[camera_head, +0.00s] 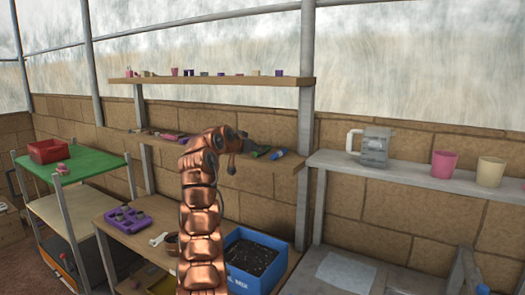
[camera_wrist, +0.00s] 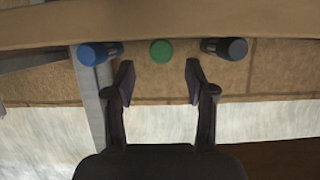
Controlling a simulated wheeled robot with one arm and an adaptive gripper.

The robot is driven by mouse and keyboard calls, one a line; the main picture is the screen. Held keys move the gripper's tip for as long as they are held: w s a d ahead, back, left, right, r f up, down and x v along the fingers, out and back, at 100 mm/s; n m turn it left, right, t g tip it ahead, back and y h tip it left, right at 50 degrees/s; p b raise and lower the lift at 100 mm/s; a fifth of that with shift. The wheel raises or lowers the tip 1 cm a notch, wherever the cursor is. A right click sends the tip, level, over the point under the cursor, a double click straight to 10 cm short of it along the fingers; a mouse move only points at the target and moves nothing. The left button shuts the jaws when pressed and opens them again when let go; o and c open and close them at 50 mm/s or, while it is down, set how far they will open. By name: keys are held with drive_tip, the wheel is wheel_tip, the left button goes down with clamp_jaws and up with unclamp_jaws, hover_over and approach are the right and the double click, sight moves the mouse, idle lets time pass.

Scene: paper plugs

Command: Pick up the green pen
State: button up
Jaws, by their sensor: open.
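The green pen (camera_head: 262,152) lies on the lower wall shelf, beside a blue pen (camera_head: 279,154). In the wrist view the green pen (camera_wrist: 161,51) shows only its round end, with its length hidden behind it. My gripper (camera_wrist: 159,68) is open and empty, its two fingers on either side of the line to the green end. The green end appears just beyond the fingertips, and I cannot tell the exact gap. In the head view my copper arm covers part of the shelf, and the gripper is small and dark beside the pens.
In the wrist view the blue pen (camera_wrist: 93,54) is outside the left finger and a dark pen (camera_wrist: 232,48) outside the right one. The shelf board (camera_wrist: 160,25) runs along the top. Below stand a blue box (camera_head: 231,277) and a purple tray (camera_head: 124,226).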

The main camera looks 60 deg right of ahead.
drive_tip(key=p+x, duration=0.2)
drive_tip(key=x, duration=0.2)
drive_tip(key=shift+w+d+f, duration=0.1)
drive_tip(key=shift+w+d, duration=0.05)
drive_tip(key=shift+d, duration=0.1)
drive_tip(key=c, duration=1)
drive_tip(key=shift+c, duration=0.2)
drive_tip(key=shift+r, duration=1.85)
drive_tip(key=w+a+r+p, duration=0.1)
drive_tip(key=w+a, duration=1)
drive_tip(key=a, duration=0.2)
drive_tip(key=shift+w+a+n+t+p, duration=0.2)
drive_tip(key=shift+w+n+t+p, duration=0.1)
drive_tip(key=shift+w+t+p, duration=0.1)
